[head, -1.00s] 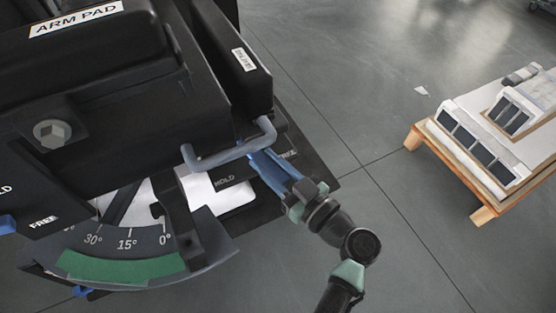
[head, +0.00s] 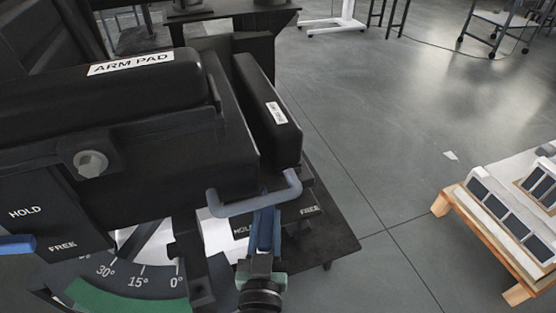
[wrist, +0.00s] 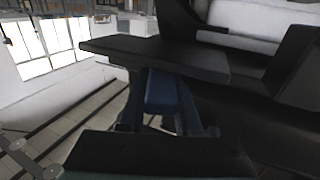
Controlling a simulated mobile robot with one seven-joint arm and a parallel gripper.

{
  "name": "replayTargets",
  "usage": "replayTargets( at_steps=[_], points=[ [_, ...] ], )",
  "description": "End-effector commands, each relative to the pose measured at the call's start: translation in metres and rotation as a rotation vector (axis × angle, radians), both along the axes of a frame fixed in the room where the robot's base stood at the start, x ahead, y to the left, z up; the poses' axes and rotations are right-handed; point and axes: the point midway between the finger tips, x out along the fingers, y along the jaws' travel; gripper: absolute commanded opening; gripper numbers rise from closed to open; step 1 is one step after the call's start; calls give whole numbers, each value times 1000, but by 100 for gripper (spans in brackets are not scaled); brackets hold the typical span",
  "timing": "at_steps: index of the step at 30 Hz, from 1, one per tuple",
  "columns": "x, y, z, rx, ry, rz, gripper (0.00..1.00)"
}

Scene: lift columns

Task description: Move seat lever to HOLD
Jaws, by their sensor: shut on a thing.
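The seat lever (wrist: 160,88) is a blue bar between my fingers in the wrist view. In the head view, the blue lever and fingers overlap below the black seat block, and I cannot separate them cleanly. My gripper (head: 264,228) is shut on the lever. A dark plate behind carries a HOLD label (head: 240,231) on the left and a FREE label (head: 310,210) on the right. The lever stands between the labels, closer to HOLD, and covers the end of that word. The lever's root is hidden under the seat.
A grey-blue U-shaped handle (head: 250,203) crosses just above my gripper. At left, another HOLD/FREE plate (head: 45,225) has its own blue lever (head: 15,244). A green angle scale (head: 125,300) is below. A wooden pallet (head: 480,235) stands right, with open floor between.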

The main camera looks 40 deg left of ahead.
Motion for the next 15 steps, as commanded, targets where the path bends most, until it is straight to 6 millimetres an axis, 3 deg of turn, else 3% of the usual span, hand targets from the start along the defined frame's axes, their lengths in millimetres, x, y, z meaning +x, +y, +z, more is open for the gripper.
replayTargets(
  at_steps=[15],
  points=[
    [-2, 4, 0, 0, -1, -25, 0]
  ],
)
